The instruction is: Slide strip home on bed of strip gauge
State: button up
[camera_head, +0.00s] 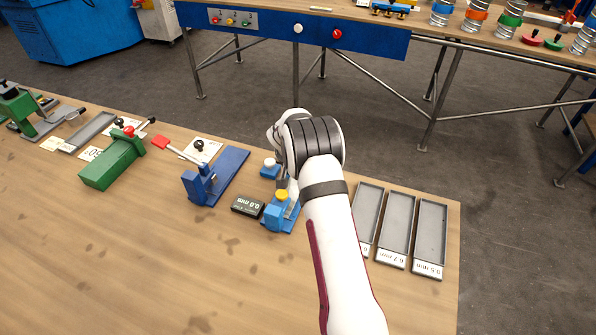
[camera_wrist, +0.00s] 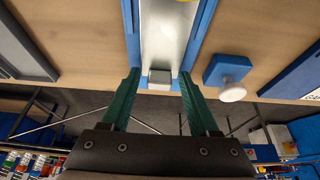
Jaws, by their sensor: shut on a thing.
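The strip gauge (camera_head: 275,218) is a small blue fixture with a yellow knob, on the wooden bench beside my arm in the head view. In the wrist view its blue bed (camera_wrist: 132,45) runs away from me toward the top. The grey metal strip (camera_wrist: 168,35) lies along this bed, between its blue edges. A small grey block (camera_wrist: 160,77) shows at the strip's near end. In the head view my arm hides the fingers and most of the strip.
A blue block with a white knob (camera_wrist: 229,80) stands right of the bed. Grey trays (camera_head: 430,225) lie right of my arm. A black 0.8 mm block (camera_head: 247,206) and another blue fixture (camera_head: 203,187) stand left. The front left bench is clear.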

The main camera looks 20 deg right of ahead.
jog(key=shift+s+a, duration=0.15)
jog(key=shift+a, duration=0.05)
jog(key=o, duration=1.5)
jog(key=shift+f, duration=0.1)
jog(key=shift+o, duration=0.3)
jog(key=shift+r, duration=3.5)
